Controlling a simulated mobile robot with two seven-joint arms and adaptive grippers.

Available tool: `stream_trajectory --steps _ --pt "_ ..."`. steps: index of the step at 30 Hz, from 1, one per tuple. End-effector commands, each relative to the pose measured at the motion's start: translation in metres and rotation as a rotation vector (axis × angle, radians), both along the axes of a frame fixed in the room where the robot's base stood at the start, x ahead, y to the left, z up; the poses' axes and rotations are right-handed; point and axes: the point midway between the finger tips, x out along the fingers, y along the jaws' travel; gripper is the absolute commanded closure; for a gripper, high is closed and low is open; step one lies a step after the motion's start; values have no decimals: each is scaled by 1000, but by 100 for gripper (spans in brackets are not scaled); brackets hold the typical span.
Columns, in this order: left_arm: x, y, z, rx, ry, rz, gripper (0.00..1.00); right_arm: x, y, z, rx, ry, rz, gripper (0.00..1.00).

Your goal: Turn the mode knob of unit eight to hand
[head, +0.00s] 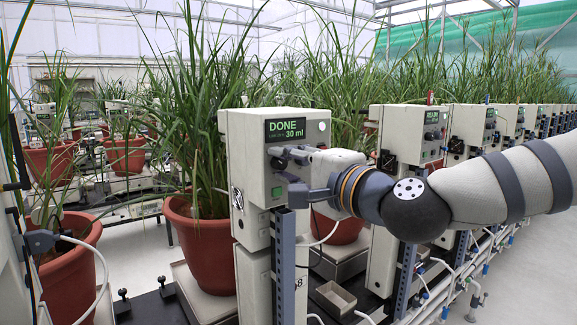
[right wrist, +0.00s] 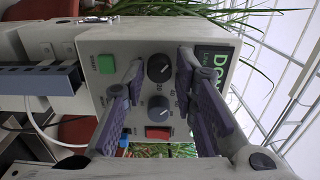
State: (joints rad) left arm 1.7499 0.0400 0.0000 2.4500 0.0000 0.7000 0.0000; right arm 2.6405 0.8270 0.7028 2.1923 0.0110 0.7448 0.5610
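The control unit (head: 250,150) at the centre of the head view has a green display reading "DONE" and "30 ml". A mark like an 8 shows on the grey box below it. In the right wrist view its panel (right wrist: 120,80) appears turned sideways, with a black knob (right wrist: 160,68), a blue-grey knob (right wrist: 162,107), a green START button (right wrist: 106,64) and a red switch (right wrist: 158,132). I cannot read which knob is the mode knob. My right gripper (head: 291,176) is open at the panel, its fingers (right wrist: 160,85) either side of the knobs. Contact cannot be told. My left gripper is out of view.
A red pot (head: 200,235) with tall grass stands left of the unit. More units (head: 400,133) line up at right, behind my right arm. A blue-grey post (head: 283,265) stands below the panel.

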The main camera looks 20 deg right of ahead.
Motion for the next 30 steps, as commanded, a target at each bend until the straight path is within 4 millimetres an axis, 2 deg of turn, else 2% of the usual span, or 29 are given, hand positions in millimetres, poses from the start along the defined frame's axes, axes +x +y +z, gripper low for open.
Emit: stream_trajectory --steps 8,11,16,21,30 --pt "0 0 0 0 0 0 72 -2 0 0 1 0 1 72" --pt "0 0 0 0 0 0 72 -14 -6 1 4 -1 0 72" --pt "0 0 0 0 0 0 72 -50 -18 1 5 -1 2 72" --pt "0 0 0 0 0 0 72 -69 -25 1 1 -1 0 72" --pt "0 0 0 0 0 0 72 -71 -26 0 1 0 1 72"
